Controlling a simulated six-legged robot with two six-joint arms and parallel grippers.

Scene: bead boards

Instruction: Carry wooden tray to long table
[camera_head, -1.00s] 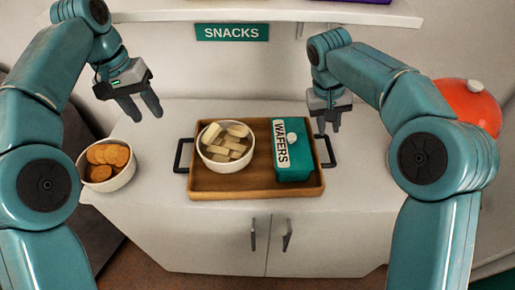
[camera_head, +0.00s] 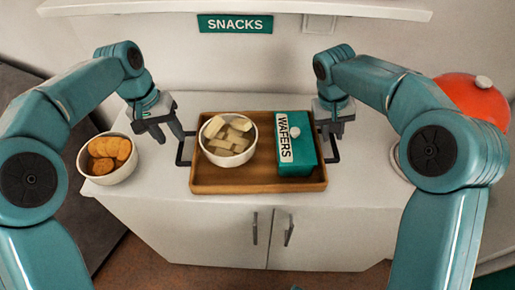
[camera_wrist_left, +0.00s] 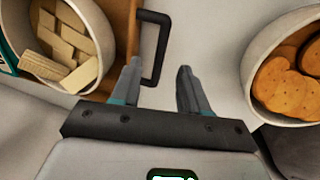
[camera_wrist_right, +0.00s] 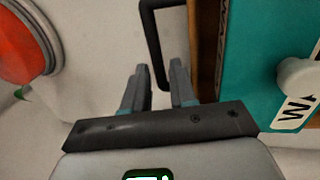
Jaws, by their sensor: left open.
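The wooden tray (camera_head: 260,187) sits on the white cabinet top. It holds a bowl of wafers (camera_head: 228,156) and a teal WAFERS box (camera_head: 297,150) with a white knob. My left gripper (camera_head: 168,138) is open by the tray's left dark handle (camera_head: 181,152); in the left wrist view this handle (camera_wrist_left: 160,48) shows between the fingertips. My right gripper (camera_head: 331,134) is above the right handle (camera_head: 335,147). In the right wrist view the right handle (camera_wrist_right: 153,45) shows between its parted fingers. I cannot tell whether either gripper touches its handle. No long table is in view.
A bowl of round biscuits (camera_head: 108,160) stands on the cabinet (camera_head: 150,205) left of the tray, close to my left gripper. A red round thing with a pale knob (camera_head: 473,98) is at the right, behind my right arm. A shelf (camera_head: 240,9) is above the SNACKS sign (camera_head: 235,23).

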